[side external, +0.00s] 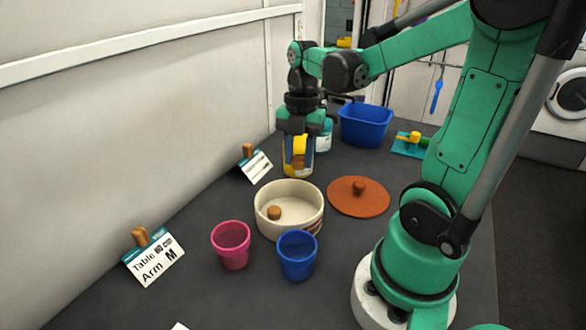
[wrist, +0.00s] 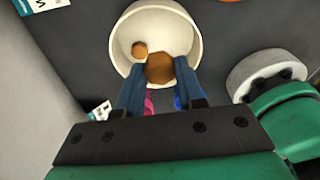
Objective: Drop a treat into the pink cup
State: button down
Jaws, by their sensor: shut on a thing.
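The pink cup (side external: 231,246) stands upright on the dark table, left of the blue cup (side external: 297,256); a sliver of it shows in the wrist view (wrist: 149,102). My gripper (side external: 298,166) is shut on a brown treat (wrist: 160,68), which sits between its blue fingertips. It is in the air behind the cream bowl (side external: 263,223), well away from the pink cup. Another treat (side external: 274,212) lies inside the bowl; it also shows in the wrist view (wrist: 139,50). The pink cup's inside shows no treat.
An orange lid (side external: 340,205) with a knob lies right of the bowl. A blue basin (side external: 365,127) and a teal tray (side external: 405,149) are at the back. Label cards (side external: 153,261) stand along the left wall.

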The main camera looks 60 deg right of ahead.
aim_at(295, 159)
notch_tip(295, 159, up, 10)
jog(key=shift+f, duration=0.15)
dwell(0.4)
jog(key=w+a+f, duration=0.2)
jog(key=a, duration=0.5)
jog(key=w+a+f, duration=0.2)
jog(key=a, duration=0.5)
jog(key=shift+f, duration=2.65)
jog(key=shift+c, duration=2.3)
grip_release()
